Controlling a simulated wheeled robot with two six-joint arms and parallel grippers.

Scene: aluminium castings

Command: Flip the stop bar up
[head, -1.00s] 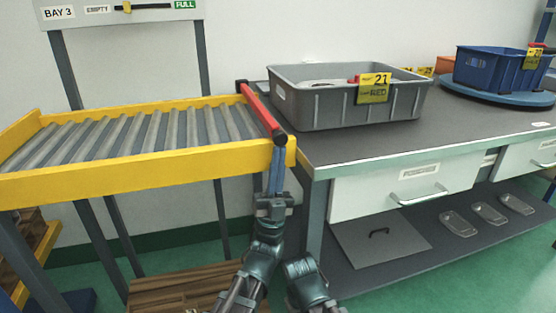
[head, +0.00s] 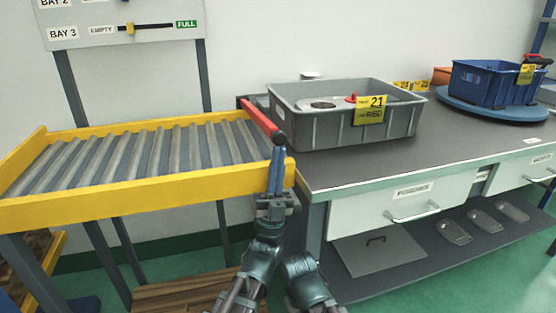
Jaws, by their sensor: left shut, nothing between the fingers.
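The stop bar (head: 261,117) is a red bar at the right end of the roller conveyor (head: 140,160), with a dark tip at its near end. It slants from the back corner toward the front corner, its near end a little above the yellow frame. My left gripper (head: 277,152) points up at the bar's near end, its blue fingers shut and empty. The fingertips are just under the dark tip and look in contact with it. My right gripper is not in view.
A grey workbench (head: 440,144) stands right of the conveyor, carrying a grey bin (head: 345,130) near the bar and a blue bin (head: 487,85) on a round blue base. A sign board (head: 110,32) stands behind the conveyor. The rollers are empty.

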